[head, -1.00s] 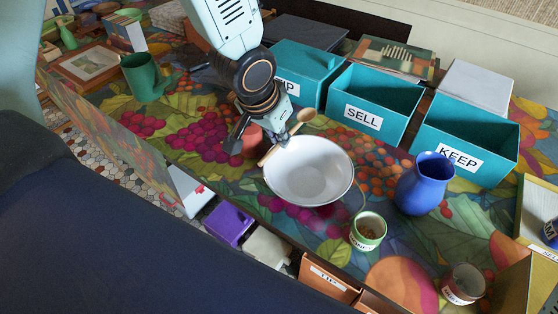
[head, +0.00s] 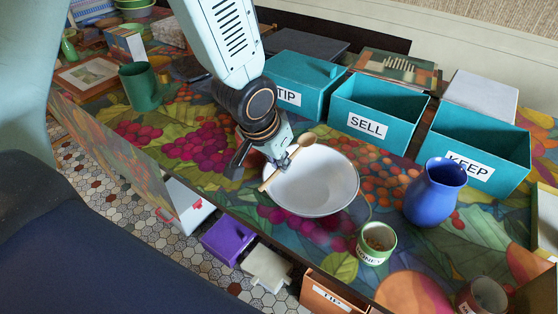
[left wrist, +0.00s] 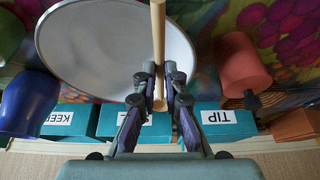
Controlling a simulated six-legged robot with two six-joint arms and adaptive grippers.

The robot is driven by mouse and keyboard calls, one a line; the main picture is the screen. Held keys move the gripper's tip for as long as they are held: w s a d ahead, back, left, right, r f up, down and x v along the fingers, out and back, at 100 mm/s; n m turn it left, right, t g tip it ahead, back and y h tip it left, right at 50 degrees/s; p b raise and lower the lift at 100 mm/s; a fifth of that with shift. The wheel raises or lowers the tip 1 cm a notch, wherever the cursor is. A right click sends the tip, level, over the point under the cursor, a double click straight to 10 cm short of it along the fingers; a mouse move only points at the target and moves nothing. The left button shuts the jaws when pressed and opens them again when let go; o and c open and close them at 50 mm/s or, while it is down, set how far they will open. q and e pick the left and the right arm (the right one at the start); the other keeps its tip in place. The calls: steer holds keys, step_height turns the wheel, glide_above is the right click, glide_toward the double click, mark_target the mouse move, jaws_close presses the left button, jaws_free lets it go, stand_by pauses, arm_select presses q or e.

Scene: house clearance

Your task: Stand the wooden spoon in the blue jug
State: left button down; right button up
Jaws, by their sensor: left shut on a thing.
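My left gripper (head: 283,163) is shut on the wooden spoon (head: 296,150), at the left rim of the white bowl. In the head view the spoon's round end points up and right and its handle down and left. In the left wrist view the gripper (left wrist: 160,85) has the spoon's pale shaft (left wrist: 158,38) between its fingers. The blue jug (head: 434,198) stands upright to the right of the bowl, apart from the spoon. It also shows at the left edge of the left wrist view (left wrist: 24,102). My right gripper is not in view.
The white bowl (head: 318,190) lies under the spoon. A green-banded tin (head: 376,243) stands between bowl and jug, nearer the front. Teal boxes marked TIP (head: 303,82), SELL (head: 372,112) and KEEP (head: 468,150) line the back. A reddish pot (left wrist: 243,64) stands near the gripper.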

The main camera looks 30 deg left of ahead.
arm_select(q)
steer(key=shift+f, duration=0.3)
steer(key=c, duration=1.4)
jaws_free()
steer(key=shift+c, duration=0.2)
steer(key=shift+r, duration=0.25)
steer(key=p+v, duration=0.3)
steer(key=v, duration=0.9)
steer(key=shift+p, duration=0.4)
steer(key=shift+s, duration=0.15)
